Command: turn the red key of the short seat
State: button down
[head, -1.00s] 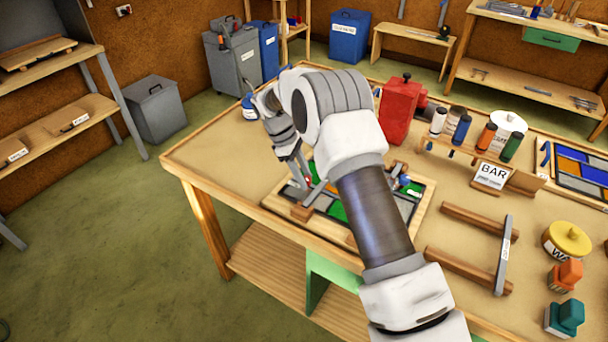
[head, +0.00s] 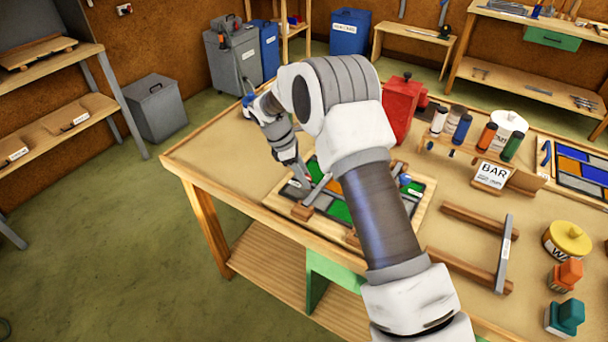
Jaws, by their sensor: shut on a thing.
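My gripper (head: 303,180) points down at the left part of the leaded panel on its wooden board (head: 272,199). Its jaws are shut at the level of the panel's fittings, where the red key is. The key itself is too small and too covered by the fingers to make out now. A grey bar (head: 318,189) with a wooden block (head: 302,212) at its near end lies just right of the fingertips. Green glass (head: 340,210) shows beside it. My forearm hides the middle of the panel.
A red container (head: 401,108) stands behind the panel, close to my arm. Bottles in a wooden rack (head: 470,150), a BAR sign (head: 492,175) and a wooden frame (head: 470,250) stand to the right. The workbench (head: 215,165) is clear left of the panel.

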jog(key=c, duration=0.5)
grip_release()
jog(key=v, duration=1.7)
jog(key=shift+a+r+p, duration=0.15)
jog(key=shift+p, duration=0.15)
